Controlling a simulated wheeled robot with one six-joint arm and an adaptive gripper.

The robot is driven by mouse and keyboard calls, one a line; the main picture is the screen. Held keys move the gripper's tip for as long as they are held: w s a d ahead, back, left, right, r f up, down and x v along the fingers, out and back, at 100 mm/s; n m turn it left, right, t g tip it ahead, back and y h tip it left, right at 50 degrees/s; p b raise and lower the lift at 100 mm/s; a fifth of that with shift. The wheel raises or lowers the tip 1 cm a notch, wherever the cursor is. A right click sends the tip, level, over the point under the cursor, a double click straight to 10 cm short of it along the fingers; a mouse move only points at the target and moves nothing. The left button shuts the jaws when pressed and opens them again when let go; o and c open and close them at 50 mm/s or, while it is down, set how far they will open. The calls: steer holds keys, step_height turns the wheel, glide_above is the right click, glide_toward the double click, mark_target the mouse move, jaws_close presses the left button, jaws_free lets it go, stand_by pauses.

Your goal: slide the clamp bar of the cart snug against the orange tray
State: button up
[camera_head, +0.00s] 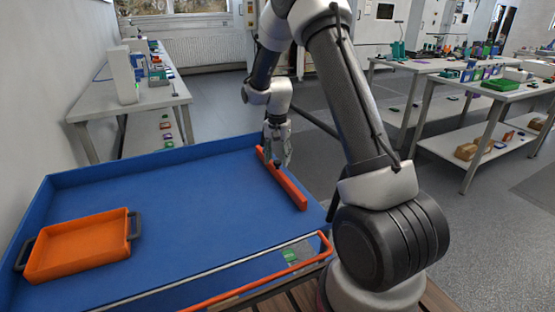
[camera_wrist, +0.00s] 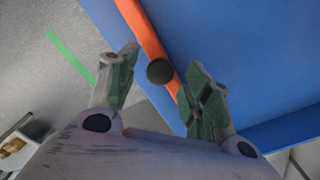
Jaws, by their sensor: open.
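The orange clamp bar (camera_head: 287,188) lies across the right end of the blue cart bed (camera_head: 190,190). In the wrist view the bar (camera_wrist: 141,27) carries a round dark knob (camera_wrist: 159,71). The orange tray (camera_head: 80,246), shallow with dark handles at its ends, sits at the left end of the bed, with a wide gap between it and the bar. My gripper (camera_head: 280,160) is over the bar's far half. In the wrist view its open fingers (camera_wrist: 162,62) are on either side of the knob. I cannot tell whether they touch it.
The blue bed between tray and bar is clear. Raised blue walls (camera_head: 115,160) edge the bed, and an orange handle rail (camera_head: 255,282) runs along the near side. A bench (camera_head: 135,102) stands behind at left, and more benches (camera_head: 440,66) stand at right.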

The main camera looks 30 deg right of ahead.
steer(key=shift+f, duration=0.4)
jaws_close()
steer(key=a, duration=4.6)
steer(key=shift+w+a+r, duration=0.1)
steer(key=shift+a, duration=0.05)
jaws_free()
step_height(320, 180, up, 12)
